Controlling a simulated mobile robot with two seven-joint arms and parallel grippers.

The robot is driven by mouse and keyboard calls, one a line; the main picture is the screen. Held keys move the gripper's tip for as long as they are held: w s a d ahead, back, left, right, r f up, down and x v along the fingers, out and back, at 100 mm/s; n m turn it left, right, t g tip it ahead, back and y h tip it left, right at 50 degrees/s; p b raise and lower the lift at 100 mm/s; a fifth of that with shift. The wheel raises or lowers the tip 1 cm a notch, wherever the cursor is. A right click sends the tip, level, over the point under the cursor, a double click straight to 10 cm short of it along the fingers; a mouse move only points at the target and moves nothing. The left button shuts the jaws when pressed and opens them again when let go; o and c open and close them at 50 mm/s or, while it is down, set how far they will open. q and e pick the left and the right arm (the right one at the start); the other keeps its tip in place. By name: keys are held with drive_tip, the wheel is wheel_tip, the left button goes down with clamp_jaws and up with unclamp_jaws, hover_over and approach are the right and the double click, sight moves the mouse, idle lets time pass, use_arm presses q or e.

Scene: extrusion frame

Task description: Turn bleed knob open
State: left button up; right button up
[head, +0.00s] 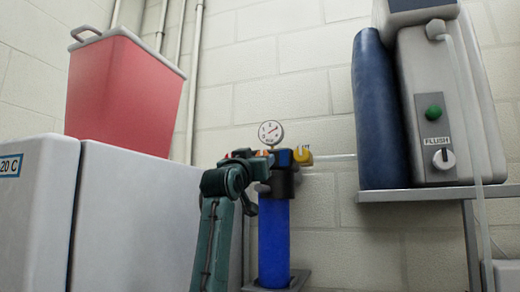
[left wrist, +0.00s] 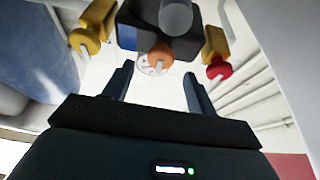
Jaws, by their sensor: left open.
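A water filter with a blue canister (head: 273,240) and dark head stands upright by the wall. In the left wrist view, an orange knob (left wrist: 160,57) sits on the dark filter head (left wrist: 160,38); I take it to be the bleed knob. My left gripper (left wrist: 158,73) is open, with its two fingers pointing at the knob and the knob just beyond the gap between the tips. I see no contact. In the head view, my left gripper (head: 258,156) is at the filter head and partly hides it; the knob is hard to make out there. My right gripper is not in view.
A round gauge (head: 270,132) tops the filter. A yellow valve (head: 302,156) sits at its right; a red-knobbed valve (left wrist: 218,68) shows in the wrist view. A white cabinet (head: 150,215) with a red bin (head: 125,95) stands left. A shelf (head: 430,193) holds a FLUSH unit (head: 440,110).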

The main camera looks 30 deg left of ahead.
use_arm(q)
drive_tip(key=shift+p+x, duration=0.65)
drive_tip(key=shift+x, duration=1.2)
drive_tip(key=shift+c, duration=0.4)
drive_tip(key=c, duration=0.9)
